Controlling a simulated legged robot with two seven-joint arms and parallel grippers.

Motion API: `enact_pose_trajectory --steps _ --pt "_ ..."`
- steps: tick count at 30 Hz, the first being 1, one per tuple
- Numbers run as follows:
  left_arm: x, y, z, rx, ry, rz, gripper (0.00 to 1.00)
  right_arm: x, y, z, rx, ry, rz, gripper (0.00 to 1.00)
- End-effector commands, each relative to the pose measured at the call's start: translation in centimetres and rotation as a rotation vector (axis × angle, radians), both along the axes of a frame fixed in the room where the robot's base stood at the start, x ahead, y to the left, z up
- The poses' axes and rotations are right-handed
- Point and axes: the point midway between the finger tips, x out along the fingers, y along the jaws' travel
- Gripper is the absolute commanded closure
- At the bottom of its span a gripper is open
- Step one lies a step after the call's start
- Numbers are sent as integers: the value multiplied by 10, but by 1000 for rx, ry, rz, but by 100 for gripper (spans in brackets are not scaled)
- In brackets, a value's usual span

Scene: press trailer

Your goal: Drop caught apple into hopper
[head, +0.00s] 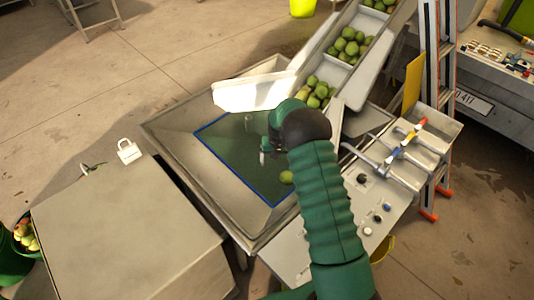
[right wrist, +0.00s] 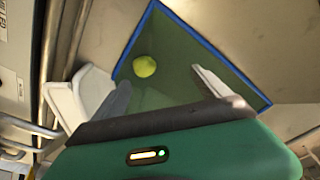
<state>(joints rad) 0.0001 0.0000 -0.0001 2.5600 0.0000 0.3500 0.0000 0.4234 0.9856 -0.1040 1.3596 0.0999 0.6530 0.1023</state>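A yellow-green apple (head: 286,177) is over the dark green, blue-edged opening of the metal hopper (head: 178,128), near the blue edge on the right. It also shows in the right wrist view (right wrist: 144,66), beyond the fingertips and clear of both. I cannot tell whether it rests on the green surface or is in the air. My right gripper (head: 256,140) is above the green area; in the right wrist view its two fingers (right wrist: 160,91) are spread wide with nothing between them. My left gripper is not in view.
A chute (head: 352,88) with several green apples slopes down at the hopper's upper right. A control panel with valves and pipes (head: 400,150) and a ladder (head: 430,90) stand to the right. A large box (head: 130,235) is at left, beside a green bucket of apples (head: 22,240).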

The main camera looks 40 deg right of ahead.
Motion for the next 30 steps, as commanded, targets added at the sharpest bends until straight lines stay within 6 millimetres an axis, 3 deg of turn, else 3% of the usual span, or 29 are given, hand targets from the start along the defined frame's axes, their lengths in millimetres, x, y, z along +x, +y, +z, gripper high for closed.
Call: enact_pose_trajectory --steps 6,10,24,30 --pt "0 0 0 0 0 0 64 0 0 1 1 1 0 14" --pt "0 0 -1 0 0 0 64 -1 1 15 -1 -1 0 14" --pt "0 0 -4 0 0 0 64 -15 11 140 1 -2 0 14" --pt "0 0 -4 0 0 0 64 -18 13 163 1 0 0 14"
